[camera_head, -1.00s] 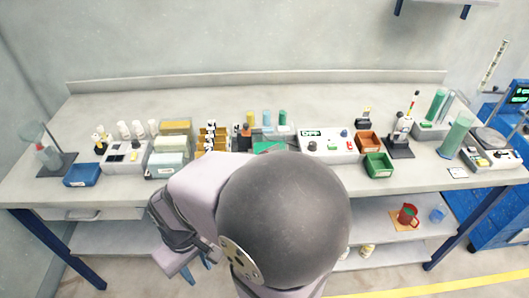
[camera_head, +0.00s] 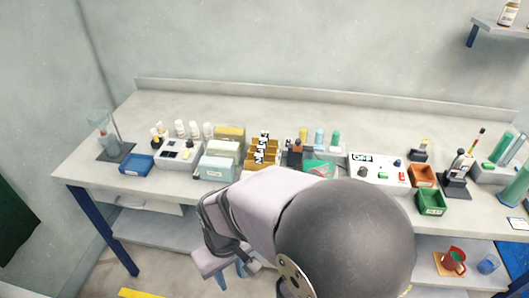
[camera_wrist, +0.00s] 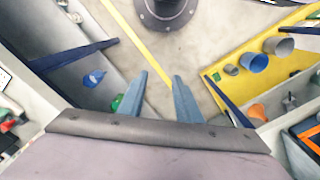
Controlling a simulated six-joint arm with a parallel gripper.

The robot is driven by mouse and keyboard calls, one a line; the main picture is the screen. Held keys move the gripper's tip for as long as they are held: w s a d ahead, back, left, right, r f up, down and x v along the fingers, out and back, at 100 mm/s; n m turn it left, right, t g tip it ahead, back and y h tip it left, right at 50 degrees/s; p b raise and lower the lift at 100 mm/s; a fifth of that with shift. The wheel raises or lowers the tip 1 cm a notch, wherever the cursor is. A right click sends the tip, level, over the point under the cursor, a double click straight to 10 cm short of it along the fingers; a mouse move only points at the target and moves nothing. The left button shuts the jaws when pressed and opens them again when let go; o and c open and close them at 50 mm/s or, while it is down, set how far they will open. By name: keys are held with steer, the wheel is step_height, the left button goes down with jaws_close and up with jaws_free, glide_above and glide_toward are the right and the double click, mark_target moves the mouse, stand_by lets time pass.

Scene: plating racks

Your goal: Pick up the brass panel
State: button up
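Several gold-coloured panels (camera_head: 262,155) stand in a row on the bench, left of its middle in the head view, with black-and-white marks among them. They look brass-like, but I cannot tell which one is the brass panel. My gripper (camera_wrist: 161,77) is empty, with its two blue-grey fingers apart in the wrist view. In the head view my gripper (camera_head: 232,277) hangs low in front of the bench, well below the panels and apart from them. No panel shows clearly in the wrist view.
Pale boxes (camera_head: 217,168) stand left of the panels, and a blue tray (camera_head: 136,165) is farther left. A control box (camera_head: 377,170), an orange bin (camera_head: 422,176) and a green bin (camera_head: 431,202) stand to the right. The rear strip of the bench (camera_head: 330,107) is clear.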

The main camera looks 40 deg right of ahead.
steer(key=o, duration=1.8)
steer(key=shift+c, duration=0.2)
steer(key=shift+w, duration=0.1)
step_height(320, 180, up, 9)
steer(key=m+t+h+p, duration=0.3)
steer(key=m+p, duration=0.2)
steer(key=m, duration=0.4)
glide_above(263, 139)
steer(key=s+a, duration=0.2)
steer(key=shift+w+a, duration=0.1)
steer(key=shift+w, duration=0.05)
steer(key=shift+d+p+x, duration=0.15)
steer(key=shift+p+x, duration=0.85)
steer(key=shift+x, duration=0.8)
steer(key=shift+d+p+x, duration=0.15)
steer(key=shift+p+x, duration=0.8)
steer(key=shift+x, duration=0.9)
